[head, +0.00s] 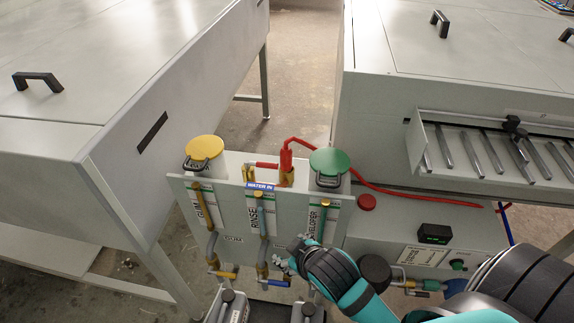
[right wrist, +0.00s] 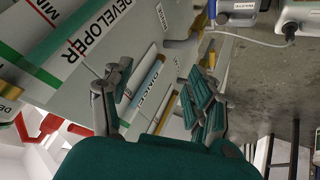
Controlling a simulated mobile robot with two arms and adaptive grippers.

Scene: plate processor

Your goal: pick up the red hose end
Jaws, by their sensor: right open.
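The red hose end (head: 286,158) stands upright at the back of the middle RINSE section, between the yellow and green caps. Its red hose (head: 400,194) runs to the right across the machine top. Red piping also shows at the lower left of the right wrist view (right wrist: 48,127), but I cannot tell which part it is. My right gripper (head: 294,256) is in front of the panel, nearer and lower than the hose end, and apart from it. In the right wrist view (right wrist: 160,88) its fingers are spread, with nothing held between them. My left gripper is not in view.
The yellow cap (head: 204,147) and green cap (head: 329,161) flank the hose end. Valves with blue (head: 275,283) and yellow handles hang from the panel front. A red button (head: 367,202) is to the right. Large grey cabinets stand on both sides, with floor between them.

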